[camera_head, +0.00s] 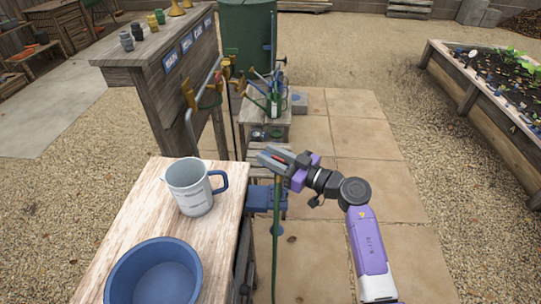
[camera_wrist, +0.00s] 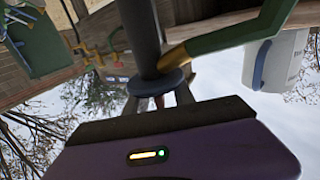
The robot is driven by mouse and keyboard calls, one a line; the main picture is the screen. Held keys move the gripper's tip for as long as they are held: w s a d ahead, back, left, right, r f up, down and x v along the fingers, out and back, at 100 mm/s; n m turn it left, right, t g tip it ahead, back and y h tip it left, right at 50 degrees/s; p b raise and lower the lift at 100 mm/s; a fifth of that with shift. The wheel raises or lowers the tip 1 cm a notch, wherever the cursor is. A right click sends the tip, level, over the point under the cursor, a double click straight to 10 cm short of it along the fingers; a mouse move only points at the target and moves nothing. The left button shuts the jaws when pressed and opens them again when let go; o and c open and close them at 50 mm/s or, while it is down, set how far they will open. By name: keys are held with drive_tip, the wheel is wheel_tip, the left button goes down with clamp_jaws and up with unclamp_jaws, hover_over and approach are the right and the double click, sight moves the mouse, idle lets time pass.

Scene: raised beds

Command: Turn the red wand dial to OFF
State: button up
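My gripper (camera_head: 272,158), with its purple body, is in the middle of the head view, its grey fingers pointing left. A small red part (camera_head: 279,157) shows between the fingers. A blue-grey disc (camera_wrist: 160,83) sits just beyond, on a dark wand-like tube (camera_wrist: 140,35). A brass and green hose end (camera_wrist: 215,43) meets it. Whether the fingers touch the red part cannot be told, and no dial marking is readable.
A green hose (camera_head: 276,240) hangs below my gripper. A white jug (camera_head: 188,190) and a blue tub (camera_head: 155,274) stand on the wooden table (camera_head: 232,195) at left. A planted bed (camera_head: 480,105) is at right. The paving (camera_head: 365,140) behind is clear.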

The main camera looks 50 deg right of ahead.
clamp_jaws()
